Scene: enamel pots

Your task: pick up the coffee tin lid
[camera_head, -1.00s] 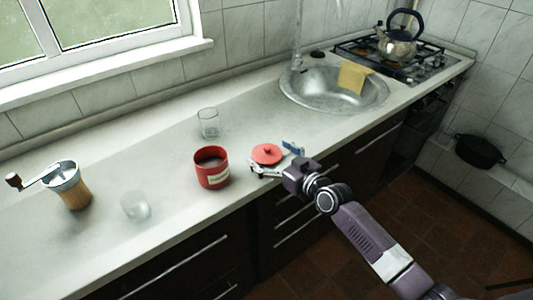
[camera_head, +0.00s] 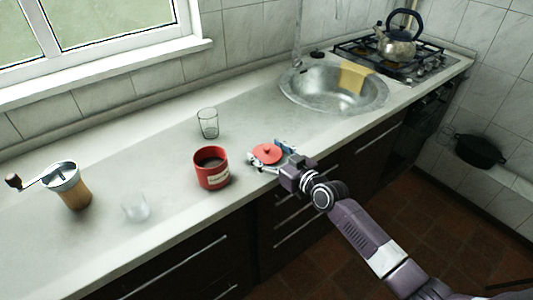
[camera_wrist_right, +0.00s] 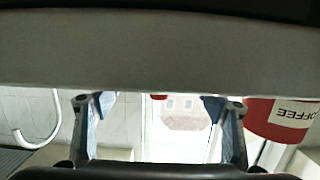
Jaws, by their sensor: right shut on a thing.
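The red coffee tin lid (camera_head: 267,153), round with a small knob, is at the counter to the right of the tin. My right gripper (camera_head: 269,156) reaches in from the lower right and is shut on the lid, with one finger on each side of it. I cannot tell whether the lid touches the counter. The open red coffee tin (camera_head: 212,170) stands upright, just left of the gripper. In the right wrist view the tin (camera_wrist_right: 279,118) shows at the right with its COFFEE label, and both fingers show (camera_wrist_right: 160,112). My left gripper is out of view.
A clear glass (camera_head: 208,123) stands behind the tin, another (camera_head: 136,208) to its front left. A coffee grinder (camera_head: 70,187) stands at the far left. The sink (camera_head: 310,92) with a yellow cloth (camera_head: 353,76) and the stove with a kettle (camera_head: 397,45) are farther right.

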